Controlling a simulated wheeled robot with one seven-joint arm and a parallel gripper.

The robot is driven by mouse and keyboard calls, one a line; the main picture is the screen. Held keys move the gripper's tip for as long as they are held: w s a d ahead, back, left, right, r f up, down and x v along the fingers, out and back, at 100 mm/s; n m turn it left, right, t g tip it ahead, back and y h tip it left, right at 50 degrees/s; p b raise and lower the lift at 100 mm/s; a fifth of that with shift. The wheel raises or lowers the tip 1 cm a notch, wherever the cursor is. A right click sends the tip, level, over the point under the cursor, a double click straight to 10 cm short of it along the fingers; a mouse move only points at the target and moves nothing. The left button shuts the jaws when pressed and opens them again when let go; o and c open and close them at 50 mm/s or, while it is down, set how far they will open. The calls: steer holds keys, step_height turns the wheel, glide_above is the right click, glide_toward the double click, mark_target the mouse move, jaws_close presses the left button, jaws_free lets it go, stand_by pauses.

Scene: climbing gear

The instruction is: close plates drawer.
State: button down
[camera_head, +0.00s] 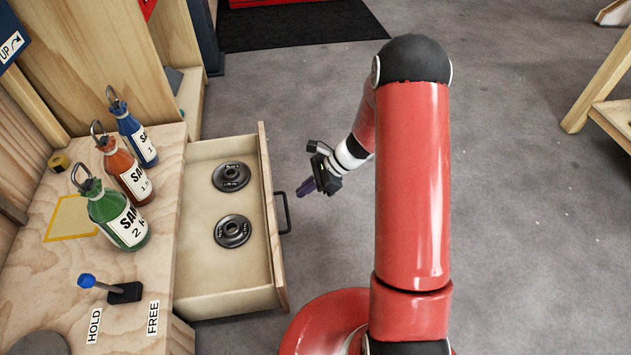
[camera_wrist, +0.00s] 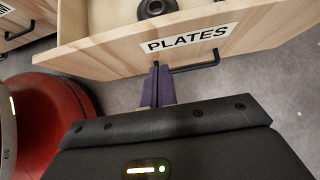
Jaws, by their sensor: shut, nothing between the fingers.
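The plates drawer (camera_head: 267,215) stands pulled out from the wooden bench in the head view, with its black bar handle (camera_head: 284,213) on the outer face. Two dark round weight plates (camera_head: 231,176) and (camera_head: 233,231) lie inside it. In the wrist view, the drawer front (camera_wrist: 120,45) carries a PLATES label (camera_wrist: 190,38), and the handle (camera_wrist: 196,66) is at right of the fingers. My gripper (camera_head: 305,188) is shut and empty, just outside the drawer front, near the handle's far end. In the wrist view, its purple fingertips (camera_wrist: 157,70) point at the front below the label; whether they touch cannot be told.
Green (camera_head: 115,217), red (camera_head: 127,174) and blue (camera_head: 135,137) bottles stand on the bench top (camera_head: 55,280). A blue-knobbed lever (camera_head: 88,281) sits near HOLD and FREE labels. Open grey floor (camera_head: 530,220) lies to the right. A dark mat (camera_head: 290,25) is at the back.

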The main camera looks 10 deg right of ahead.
steer(key=a+f, duration=0.2)
steer(key=a, duration=0.4)
steer(key=shift+b, duration=0.3)
steer(key=shift+w, duration=0.1)
steer(key=a, duration=2.3)
steer(key=shift+w+a, duration=0.25)
steer(key=shift+w, duration=0.15)
